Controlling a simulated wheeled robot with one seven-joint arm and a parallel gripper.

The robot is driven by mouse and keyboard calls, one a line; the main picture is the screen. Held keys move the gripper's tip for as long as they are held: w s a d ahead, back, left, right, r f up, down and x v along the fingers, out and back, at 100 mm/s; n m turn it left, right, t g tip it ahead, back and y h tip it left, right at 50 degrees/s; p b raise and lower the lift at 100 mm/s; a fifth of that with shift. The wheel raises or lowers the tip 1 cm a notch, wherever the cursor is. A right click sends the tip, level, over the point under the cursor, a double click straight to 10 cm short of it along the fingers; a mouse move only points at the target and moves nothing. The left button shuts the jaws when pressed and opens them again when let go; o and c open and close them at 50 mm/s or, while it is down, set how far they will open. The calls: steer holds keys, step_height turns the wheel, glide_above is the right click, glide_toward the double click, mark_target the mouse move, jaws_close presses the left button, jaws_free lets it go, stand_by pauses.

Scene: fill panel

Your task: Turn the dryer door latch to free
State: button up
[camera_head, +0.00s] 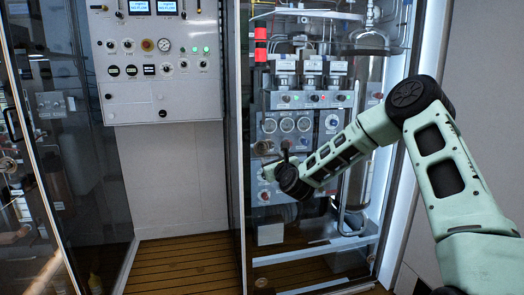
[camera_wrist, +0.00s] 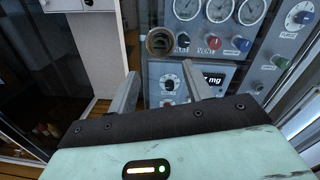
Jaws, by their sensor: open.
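My gripper (camera_wrist: 160,68) is open and empty, with its two fingers spread in front of the instrument panel. In the head view my gripper (camera_head: 267,170) is at the panel's lower left, partly hidden by my wrist. Between and just above the fingertips is a round brass-rimmed fitting (camera_wrist: 160,40) with a dark centre. Below it, between the fingers, a round dial knob (camera_wrist: 169,84) sits on a grey module with a display (camera_wrist: 213,79) reading "mg". No part is clearly marked as the dryer door latch, so I cannot tell which one it is.
Gauges (camera_wrist: 219,10) and coloured knobs, including a red one (camera_wrist: 214,43), lie above and right of the fingers. A glass door edge (camera_head: 240,150) stands close left of my gripper. A white control cabinet (camera_head: 155,65) hangs further left. The wooden floor (camera_head: 185,262) is clear.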

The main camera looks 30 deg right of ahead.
mark_target(263, 149)
steer(key=p+x, duration=0.1)
steer(key=x, duration=1)
steer(key=shift+w, duration=0.35)
steer(key=c, duration=1)
